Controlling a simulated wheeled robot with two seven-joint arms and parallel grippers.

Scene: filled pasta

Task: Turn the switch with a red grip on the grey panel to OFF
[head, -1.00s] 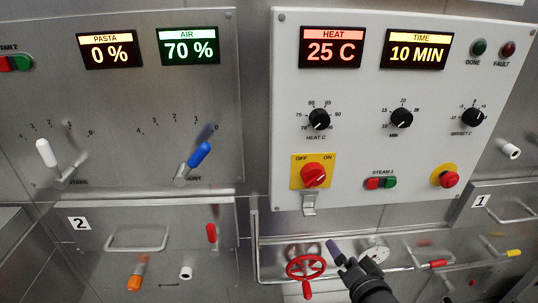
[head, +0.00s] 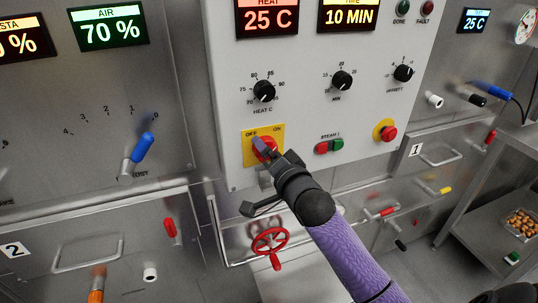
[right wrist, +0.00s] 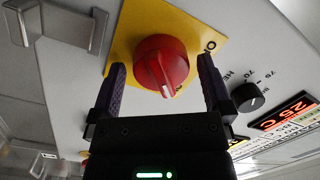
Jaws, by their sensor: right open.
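The switch with a red grip (head: 270,143) sits on a yellow plate (head: 249,157) on the grey panel (head: 228,100), with OFF at the plate's upper left and ON at its upper right. My right gripper (head: 264,150) is in front of it and covers part of the grip in the head view. In the right wrist view the red grip (right wrist: 162,65) lies between the two spread fingers of my right gripper (right wrist: 160,85), with space on both sides. Its white mark points down in that picture, away from the one label partly showing. My left gripper is out of view.
A HEAT C knob (head: 264,91) is above the switch. Red and green STEAM 1 buttons (head: 329,146) and a red button on yellow (head: 385,130) are to its right. A grey bracket (right wrist: 75,25) juts out nearby. A red handwheel (head: 269,241) is below.

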